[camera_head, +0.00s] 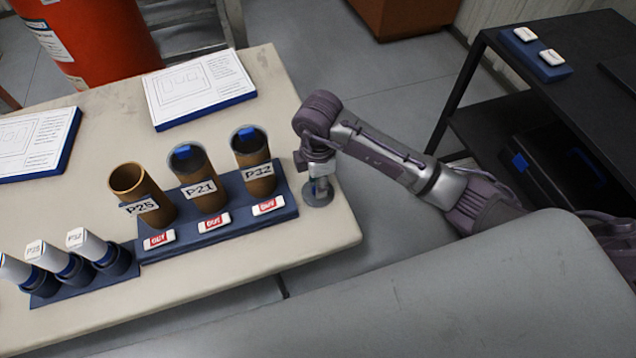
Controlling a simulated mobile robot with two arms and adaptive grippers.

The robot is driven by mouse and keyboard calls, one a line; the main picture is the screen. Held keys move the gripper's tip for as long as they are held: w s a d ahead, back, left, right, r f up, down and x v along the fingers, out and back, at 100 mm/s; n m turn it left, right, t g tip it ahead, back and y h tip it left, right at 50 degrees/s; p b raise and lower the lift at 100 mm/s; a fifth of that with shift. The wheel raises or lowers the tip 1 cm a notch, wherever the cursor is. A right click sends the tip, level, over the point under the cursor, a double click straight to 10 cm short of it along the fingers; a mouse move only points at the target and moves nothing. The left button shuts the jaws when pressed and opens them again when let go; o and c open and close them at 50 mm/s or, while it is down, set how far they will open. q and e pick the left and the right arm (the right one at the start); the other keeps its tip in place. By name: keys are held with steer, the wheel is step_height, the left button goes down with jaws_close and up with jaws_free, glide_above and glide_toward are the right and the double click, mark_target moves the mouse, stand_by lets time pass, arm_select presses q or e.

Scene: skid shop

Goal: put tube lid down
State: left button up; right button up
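Three brown cardboard tubes stand in a blue rack (232,226) on the table. The left tube, labelled P25 (146,200), is open at the top. The tubes labelled P21 (203,187) and P32 (257,172) have dark lids with blue tabs. A round grey tube lid (312,197) is at the table's right edge, beside the rack, seemingly at table height. My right gripper (319,181) points down over this lid and looks closed on its blue tab; the fingertips are small in view. Whether the lid touches the table is hard to tell. My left gripper is out of view.
Red OUT tags (214,223) lie before the tubes. A smaller rack with white-labelled cylinders (69,264) is at lower left. Two blue-edged boards (197,88) lie behind. A black shelf (590,75) stands at right, an orange-red drum (88,42) at upper left.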

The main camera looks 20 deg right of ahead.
step_height(320, 180, up, 11)
steer(key=shift+f+p, duration=0.2)
steer(key=shift+p, duration=0.1)
stand_by(0.4)
